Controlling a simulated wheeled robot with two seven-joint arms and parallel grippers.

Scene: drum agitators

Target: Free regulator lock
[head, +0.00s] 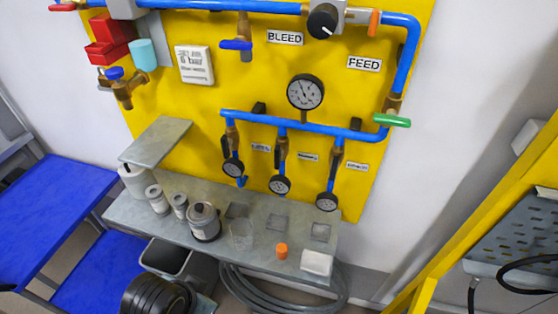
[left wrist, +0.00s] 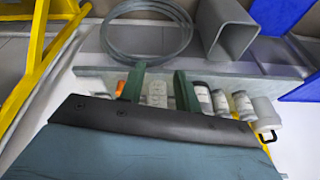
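The regulator appears to be the grey block with a round black knob (head: 322,20) on the upper blue pipe, at the top of the yellow panel. A small orange piece (head: 374,22) sits just right of it on the pipe; I cannot tell whether this is its lock. A round gauge (head: 305,92) is below the knob. My left gripper (left wrist: 158,70) shows in the left wrist view with two green fingers apart and nothing held between them. The regulator is not seen there.
A grey shelf (head: 125,211) below the panel carries a dark-lidded jar (head: 204,222), several bottles, an orange cap (head: 281,251) and a white block (head: 317,263). A coiled hose (head: 262,299) and grey bin (head: 163,256) are below. A yellow frame (head: 470,235) stands right, a blue table (head: 60,215) left.

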